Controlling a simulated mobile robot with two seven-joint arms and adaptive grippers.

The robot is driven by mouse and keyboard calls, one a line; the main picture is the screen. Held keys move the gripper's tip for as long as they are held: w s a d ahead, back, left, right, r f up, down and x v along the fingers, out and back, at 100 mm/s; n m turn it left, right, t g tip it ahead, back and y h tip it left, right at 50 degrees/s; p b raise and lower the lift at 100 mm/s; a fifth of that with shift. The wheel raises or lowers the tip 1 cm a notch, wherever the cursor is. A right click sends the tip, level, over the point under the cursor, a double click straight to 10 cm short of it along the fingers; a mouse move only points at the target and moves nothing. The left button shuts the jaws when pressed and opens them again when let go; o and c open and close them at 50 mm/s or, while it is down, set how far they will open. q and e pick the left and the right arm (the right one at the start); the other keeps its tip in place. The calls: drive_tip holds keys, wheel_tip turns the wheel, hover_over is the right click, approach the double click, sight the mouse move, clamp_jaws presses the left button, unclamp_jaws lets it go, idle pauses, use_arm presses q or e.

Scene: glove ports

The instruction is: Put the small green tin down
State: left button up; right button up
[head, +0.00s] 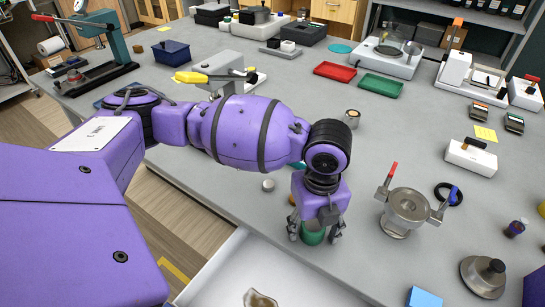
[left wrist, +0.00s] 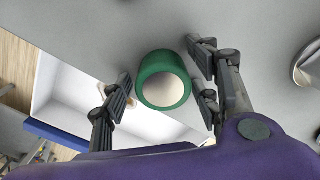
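The small green tin (head: 313,236) is at the grey table's front edge, below my left gripper (head: 314,230). In the left wrist view the tin (left wrist: 164,80) shows as a green ring around a pale round face. My left gripper's fingers (left wrist: 162,92) are spread on either side of it, with a gap showing on both sides. The gripper points down and is open around the tin, not closed on it. The tin looks upright on the tabletop, though its base is partly hidden. My right gripper is in neither view.
A metal fixture with red and blue handles (head: 405,210) stands right of the gripper. An open white drawer (head: 235,270) juts out below the table edge. A small metal cup (head: 351,118) and a small grey disc (head: 268,184) stand behind.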

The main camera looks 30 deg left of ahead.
sight(313, 224)
use_arm(q)
drive_tip(key=shift+r, duration=0.15)
wheel_tip(313, 224, up, 12)
drive_tip(key=p, duration=0.1)
idle(0.5)
